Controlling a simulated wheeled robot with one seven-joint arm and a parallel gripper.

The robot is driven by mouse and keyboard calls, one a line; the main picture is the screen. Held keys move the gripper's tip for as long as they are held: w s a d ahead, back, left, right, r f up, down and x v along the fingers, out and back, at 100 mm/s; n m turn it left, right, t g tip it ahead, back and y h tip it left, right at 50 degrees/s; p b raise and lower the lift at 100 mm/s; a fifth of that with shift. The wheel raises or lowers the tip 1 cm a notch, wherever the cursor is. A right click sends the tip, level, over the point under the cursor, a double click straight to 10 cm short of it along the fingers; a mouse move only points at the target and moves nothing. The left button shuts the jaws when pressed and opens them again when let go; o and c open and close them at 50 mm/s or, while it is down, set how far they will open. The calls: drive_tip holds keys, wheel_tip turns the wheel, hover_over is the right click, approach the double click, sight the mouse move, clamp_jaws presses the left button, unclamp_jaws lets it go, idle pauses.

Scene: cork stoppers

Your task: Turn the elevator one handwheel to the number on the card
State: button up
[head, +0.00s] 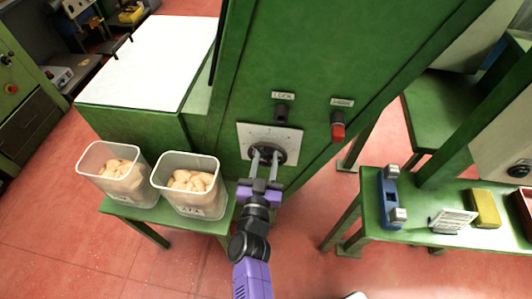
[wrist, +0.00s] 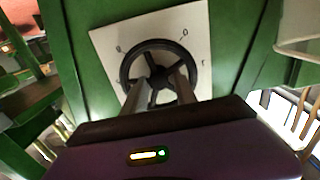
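The dark handwheel (head: 266,154) sits on a pale square plate (head: 287,135) on the green cabinet's front. In the wrist view the handwheel (wrist: 160,83) is a black ring with spokes and a hub; the plate (wrist: 198,25) carries small marks too small to read for sure. My gripper (head: 265,152) points at the wheel. In the wrist view its two fingers (wrist: 161,82) are apart, at the wheel on either side of the hub. I cannot tell whether they touch it. A white, dark-lined piece (head: 453,220) lies on the right bench; I cannot tell if it is the card.
A black knob (head: 281,113) under a "LOCK" label and a red-ended knob (head: 338,131) sit above the wheel. Two bins of corks (head: 112,174) (head: 188,185) stand on the left stand. A blue tool (head: 388,199) and yellow block (head: 484,208) lie on the right bench (head: 420,229).

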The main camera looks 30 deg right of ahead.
drive_tip(key=shift+w+d, duration=0.45)
drive_tip(key=shift+w, duration=0.1)
clamp_jaws()
drive_tip(key=shift+m, duration=0.4)
drive_tip(key=m+b, duration=0.2)
drive_tip(key=shift+f+m, duration=0.15)
drive_tip(key=shift+m, duration=0.25)
drive_tip(key=shift+d+m+b, duration=0.1)
drive_tip(key=shift+m+b, duration=0.65)
drive_tip(key=shift+m, duration=1.85)
